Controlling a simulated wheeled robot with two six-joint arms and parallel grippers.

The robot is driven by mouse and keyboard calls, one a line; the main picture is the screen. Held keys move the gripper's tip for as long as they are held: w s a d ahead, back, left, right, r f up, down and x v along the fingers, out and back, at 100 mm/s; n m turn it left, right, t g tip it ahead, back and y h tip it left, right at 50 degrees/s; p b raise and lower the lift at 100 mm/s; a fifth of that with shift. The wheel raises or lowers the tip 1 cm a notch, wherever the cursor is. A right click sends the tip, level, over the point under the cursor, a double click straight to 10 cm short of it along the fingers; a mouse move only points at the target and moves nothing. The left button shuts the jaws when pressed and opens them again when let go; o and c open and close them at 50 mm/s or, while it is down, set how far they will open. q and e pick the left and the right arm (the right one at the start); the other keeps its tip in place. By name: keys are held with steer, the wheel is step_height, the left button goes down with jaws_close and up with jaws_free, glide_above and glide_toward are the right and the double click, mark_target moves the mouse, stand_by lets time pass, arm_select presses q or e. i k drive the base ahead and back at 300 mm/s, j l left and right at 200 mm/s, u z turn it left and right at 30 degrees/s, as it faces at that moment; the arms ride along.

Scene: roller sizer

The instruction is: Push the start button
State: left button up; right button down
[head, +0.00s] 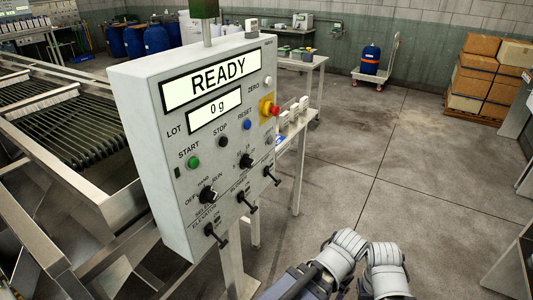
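The green start button (193,162) is on the left of the light grey control box (150,110), under the printed word START. Nothing touches or covers the start button. Neither of my grippers shows in the head view. Only grey links of one of my arms show at the bottom, right of and below the box, apart from it.
A black stop button (223,142), blue reset button (247,125) and red emergency knob (274,111) sit near the start button. Black knobs and levers stick out below. The metal roller machine (70,130) stands left; the floor (400,170) to the right is open.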

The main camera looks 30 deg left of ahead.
mark_target(194, 162)
steer(key=u, duration=1.5)
